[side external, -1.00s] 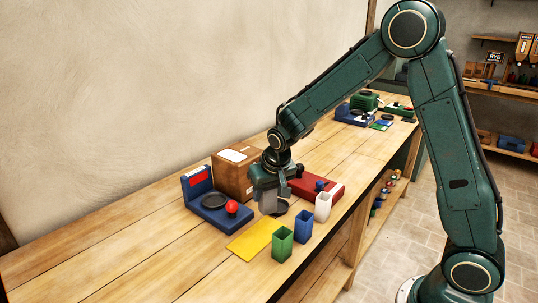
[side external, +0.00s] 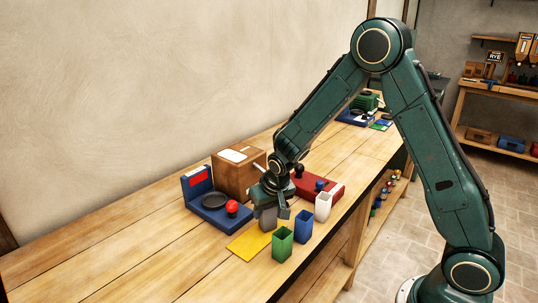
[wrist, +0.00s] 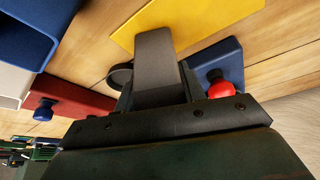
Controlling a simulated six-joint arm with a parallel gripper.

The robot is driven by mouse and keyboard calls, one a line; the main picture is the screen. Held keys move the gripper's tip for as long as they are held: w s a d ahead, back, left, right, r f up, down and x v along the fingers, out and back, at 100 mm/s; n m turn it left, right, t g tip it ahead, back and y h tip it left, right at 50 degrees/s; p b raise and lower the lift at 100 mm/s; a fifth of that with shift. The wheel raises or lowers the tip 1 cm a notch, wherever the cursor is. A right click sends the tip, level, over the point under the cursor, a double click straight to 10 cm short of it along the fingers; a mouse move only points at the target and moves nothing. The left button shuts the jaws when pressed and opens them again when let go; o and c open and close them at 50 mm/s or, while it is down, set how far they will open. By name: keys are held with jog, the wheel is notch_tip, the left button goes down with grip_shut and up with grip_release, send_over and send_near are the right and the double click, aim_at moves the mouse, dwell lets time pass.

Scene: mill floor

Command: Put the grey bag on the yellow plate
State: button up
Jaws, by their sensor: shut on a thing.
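My gripper (side external: 272,206) is shut on the grey bag (side external: 267,222) and points downward. In the side view the bag's lower part lies against the back right corner of the yellow plate (side external: 246,246); I cannot tell whether it touches. The yellow plate is flat on the bench and looks empty.
A green open box (side external: 282,246), a blue one (side external: 303,227) and a white one (side external: 323,206) stand right of the plate. A blue scale-like device (side external: 197,180) with a red knob (side external: 232,207) is left. A cardboard box (side external: 236,176) and red device (side external: 318,184) are behind.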

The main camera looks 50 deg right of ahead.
jog(key=shift+f, duration=0.1)
jog(key=o, duration=1)
jog(key=shift+o, duration=0.2)
jog(key=v, duration=1.2)
jog(key=shift+s, duration=0.15)
